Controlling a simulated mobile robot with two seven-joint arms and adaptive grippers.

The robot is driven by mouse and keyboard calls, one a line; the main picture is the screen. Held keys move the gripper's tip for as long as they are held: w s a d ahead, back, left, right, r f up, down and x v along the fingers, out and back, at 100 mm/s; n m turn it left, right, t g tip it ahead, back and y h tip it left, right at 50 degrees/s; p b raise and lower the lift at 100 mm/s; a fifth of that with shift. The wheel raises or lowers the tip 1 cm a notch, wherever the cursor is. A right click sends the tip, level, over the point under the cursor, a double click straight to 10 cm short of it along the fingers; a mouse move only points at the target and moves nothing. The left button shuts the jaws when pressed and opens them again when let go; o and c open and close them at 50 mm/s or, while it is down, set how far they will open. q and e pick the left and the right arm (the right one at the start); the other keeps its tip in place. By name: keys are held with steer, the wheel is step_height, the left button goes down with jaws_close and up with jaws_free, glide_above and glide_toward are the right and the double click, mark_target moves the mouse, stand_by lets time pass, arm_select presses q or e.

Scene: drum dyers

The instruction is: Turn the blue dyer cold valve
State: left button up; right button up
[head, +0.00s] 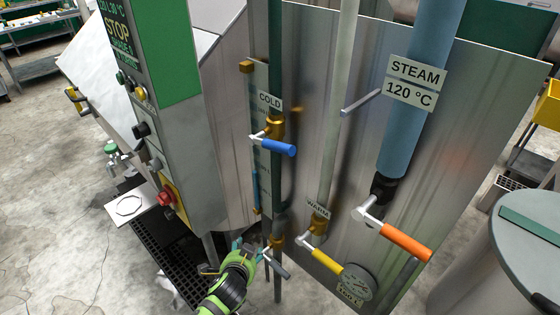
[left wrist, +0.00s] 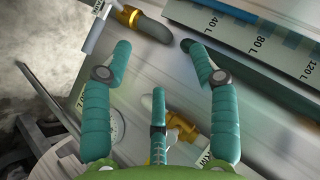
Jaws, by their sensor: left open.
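A valve with a blue handle (head: 277,147) and brass body sits beneath the COLD label (head: 270,101) on the metal panel in the head view. The handle points right. My left gripper (head: 252,247) is well below it, by a valve with a grey handle (head: 278,265). In the left wrist view, my left gripper (left wrist: 156,46) is open with its teal fingers apart. A grey handle (left wrist: 153,29) with a brass fitting (left wrist: 129,16) lies ahead near the gap between the fingertips. Contact cannot be told. My right gripper is not in view.
A yellow-handled valve (head: 327,272) under the WARM label (head: 318,207) and an orange-handled steam valve (head: 405,242) are to the right. A control column (head: 165,100) with buttons stands left. A litre scale (left wrist: 255,25) crosses the wrist view's upper right. Vertical pipes run close by.

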arm_select(q)
steer(key=w+d+r+m+t+b, duration=0.1)
steer(key=w+d+r+t, duration=0.15)
steer(key=r, duration=0.45)
steer(key=w+d+r+m+t+b, duration=0.1)
steer(key=w+d+r, duration=0.15)
steer(key=r, duration=0.55)
steer(key=m+t+h+b, duration=0.1)
steer(key=m+t+h, duration=0.1)
steer(key=t, duration=0.2)
glide_toward(279, 152)
steer(key=w, duration=0.5)
steer(key=shift+w+d, duration=0.2)
steer(key=shift+d, duration=0.25)
steer(key=w, duration=0.1)
steer(key=w+p, duration=0.1)
steer(key=w, duration=0.1)
steer(key=w+p, duration=0.1)
steer(key=shift+w+d, duration=0.4)
steer(key=shift+w+d+f, duration=0.1)
steer(key=shift+w+f, duration=0.05)
steer(key=shift+w, duration=0.55)
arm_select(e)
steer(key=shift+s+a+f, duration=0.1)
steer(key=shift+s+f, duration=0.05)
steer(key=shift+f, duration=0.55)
arm_select(q)
jaws_close()
